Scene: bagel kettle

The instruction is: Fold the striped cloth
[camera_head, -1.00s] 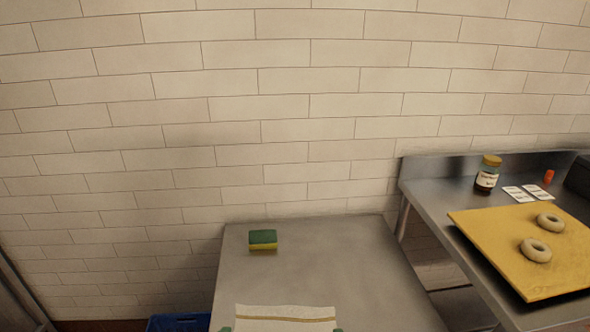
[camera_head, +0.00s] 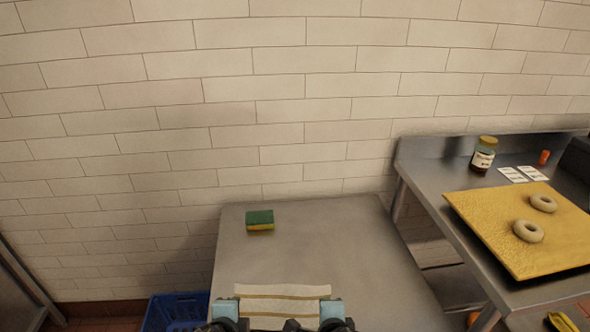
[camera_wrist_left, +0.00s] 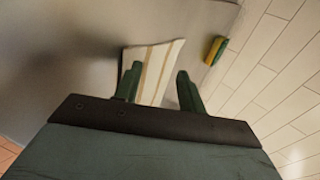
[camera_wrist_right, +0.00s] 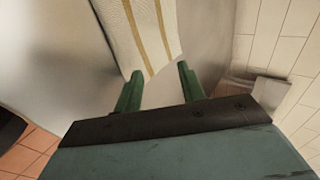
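The striped cloth (camera_head: 283,291) is white with tan stripes and lies on the grey metal table at the bottom of the head view. Its lower part is hidden there by my arms. My left gripper (camera_wrist_left: 158,78) is at the cloth's left side, its green fingers apart; the cloth (camera_wrist_left: 154,70) shows between and beyond them. My right gripper (camera_wrist_right: 158,80) is at the cloth's right side, fingers also apart, with an end of the cloth (camera_wrist_right: 143,40) near the fingertips. Neither gripper is closed on the cloth. Whether the fingers touch it, I cannot tell.
A green and yellow sponge (camera_head: 260,220) lies behind the cloth on the metal table (camera_head: 320,235). The table is clear around it. A side counter at right holds a yellow board (camera_head: 490,225) with two bagels and a jar (camera_head: 484,155). A blue crate (camera_head: 175,311) stands at lower left.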

